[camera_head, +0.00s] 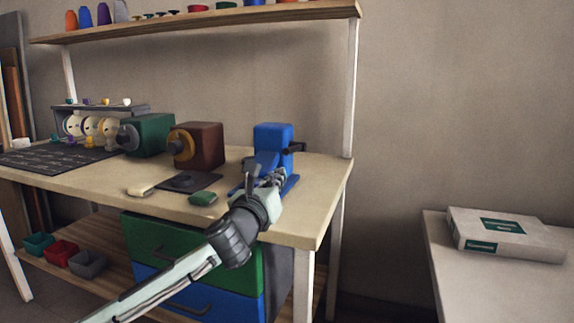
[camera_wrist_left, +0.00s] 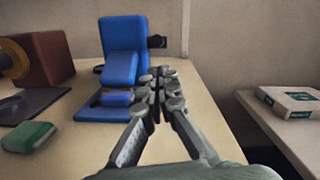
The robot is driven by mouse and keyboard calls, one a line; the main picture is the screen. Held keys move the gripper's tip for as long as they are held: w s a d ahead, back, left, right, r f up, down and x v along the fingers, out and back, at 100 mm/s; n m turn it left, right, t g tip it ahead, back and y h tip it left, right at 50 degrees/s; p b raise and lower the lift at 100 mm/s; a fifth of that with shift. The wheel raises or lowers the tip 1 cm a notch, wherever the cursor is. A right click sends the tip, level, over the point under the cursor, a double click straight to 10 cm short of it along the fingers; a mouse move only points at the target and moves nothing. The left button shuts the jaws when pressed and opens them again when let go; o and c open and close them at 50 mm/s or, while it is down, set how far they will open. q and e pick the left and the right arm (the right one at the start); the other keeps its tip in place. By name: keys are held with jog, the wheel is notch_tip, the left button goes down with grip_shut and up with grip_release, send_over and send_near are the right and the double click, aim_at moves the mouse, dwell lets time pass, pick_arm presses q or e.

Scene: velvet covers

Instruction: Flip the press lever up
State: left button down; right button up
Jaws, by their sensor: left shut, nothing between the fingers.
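The blue press (camera_head: 272,138) stands at the right end of the workbench, and it also shows in the left wrist view (camera_wrist_left: 123,40). A dark lever (camera_head: 294,148) sticks out of its right side; in the left wrist view the lever (camera_wrist_left: 157,42) shows beyond my fingers, apart from them. My left gripper (camera_head: 268,180) is shut and empty in front of the press, low by its base. In the left wrist view the shut fingers (camera_wrist_left: 157,85) are just right of the blue base. I cannot tell whether they touch the press. My right gripper is in neither view.
A brown machine (camera_head: 199,146) and a green machine (camera_head: 150,135) stand left of the press. A green pad (camera_head: 203,198) and a pale pad (camera_head: 141,190) lie near the bench's front edge. A shelf (camera_head: 200,22) runs above. A white box (camera_head: 505,235) lies on a side table.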

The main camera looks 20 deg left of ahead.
pick_arm(q)
jog(key=w, duration=0.7)
jog(key=shift+w+r, duration=0.2)
jog(key=shift+r, duration=0.1)
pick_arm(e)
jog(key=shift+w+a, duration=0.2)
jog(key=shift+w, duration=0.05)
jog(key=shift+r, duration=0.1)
